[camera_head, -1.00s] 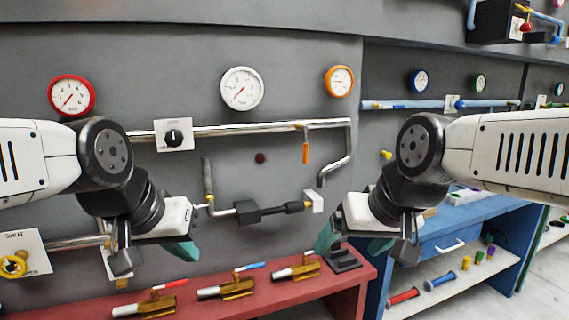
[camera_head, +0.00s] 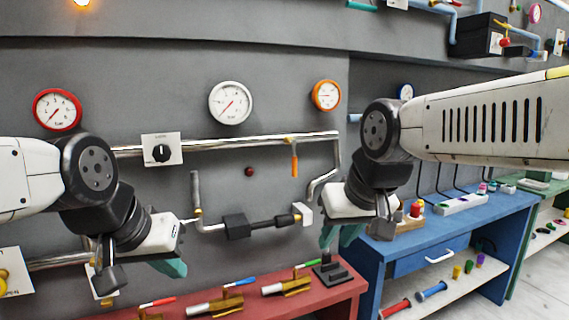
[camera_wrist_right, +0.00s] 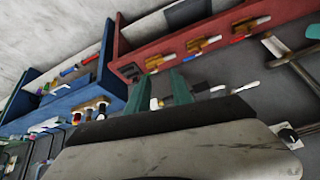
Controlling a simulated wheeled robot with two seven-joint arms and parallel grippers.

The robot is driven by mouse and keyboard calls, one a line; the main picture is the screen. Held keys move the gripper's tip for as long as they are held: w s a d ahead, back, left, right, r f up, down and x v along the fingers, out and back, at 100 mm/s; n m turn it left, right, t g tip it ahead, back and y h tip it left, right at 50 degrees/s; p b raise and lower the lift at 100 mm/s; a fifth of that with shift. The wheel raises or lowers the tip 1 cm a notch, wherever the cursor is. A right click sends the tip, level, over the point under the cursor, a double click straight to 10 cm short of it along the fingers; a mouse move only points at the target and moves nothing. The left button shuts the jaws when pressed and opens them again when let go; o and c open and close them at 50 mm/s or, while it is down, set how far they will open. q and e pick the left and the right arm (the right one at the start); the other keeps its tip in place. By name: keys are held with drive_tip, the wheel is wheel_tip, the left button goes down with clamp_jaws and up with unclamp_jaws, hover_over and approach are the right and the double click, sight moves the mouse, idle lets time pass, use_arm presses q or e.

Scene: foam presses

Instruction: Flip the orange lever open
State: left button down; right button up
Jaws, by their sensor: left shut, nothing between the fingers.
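The orange lever (camera_head: 294,163) hangs straight down from a small brass-coloured valve (camera_head: 290,140) on the silver pipe (camera_head: 230,143), in the head view. My right gripper (camera_head: 340,236) is below and to the right of the lever, apart from it. Its two teal fingers stand apart with nothing between them, as the right wrist view (camera_wrist_right: 160,77) also shows. My left gripper (camera_head: 172,267) is shut and empty, low at the left, well away from the lever. I cannot make out the lever in the right wrist view.
An orange-rimmed gauge (camera_head: 326,95) and a white gauge (camera_head: 231,102) sit above the pipe. A lower pipe with a black block (camera_head: 237,226) runs beneath. A red bench (camera_head: 335,290) with several brass valves and a blue bench (camera_head: 400,262) stand below.

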drive_tip(key=w+a+r, duration=0.1)
drive_tip(key=w+r, duration=0.1)
drive_tip(key=w, duration=0.2)
drive_tip(key=w+a+r+n+h, duration=0.1)
drive_tip(key=w+r, duration=0.2)
drive_tip(key=w, duration=0.1)
drive_tip(key=w+a+r+n+h, duration=0.1)
drive_tip(key=w+r, duration=0.1)
drive_tip(key=w, duration=0.2)
drive_tip(key=shift+w+a+r, duration=0.1)
drive_tip(key=shift+w+r, duration=0.15)
clamp_jaws()
drive_tip(key=w+a+r+h, duration=0.1)
drive_tip(key=w+a+r, duration=0.1)
drive_tip(key=w+a, duration=0.2)
drive_tip(key=w+a+r+n+h, duration=0.1)
drive_tip(key=w+a+r, duration=0.2)
drive_tip(key=w, duration=0.8)
drive_tip(key=shift+w+a+t, duration=0.25)
drive_tip(key=shift+a+t, duration=0.15)
drive_tip(key=shift+a, duration=0.05)
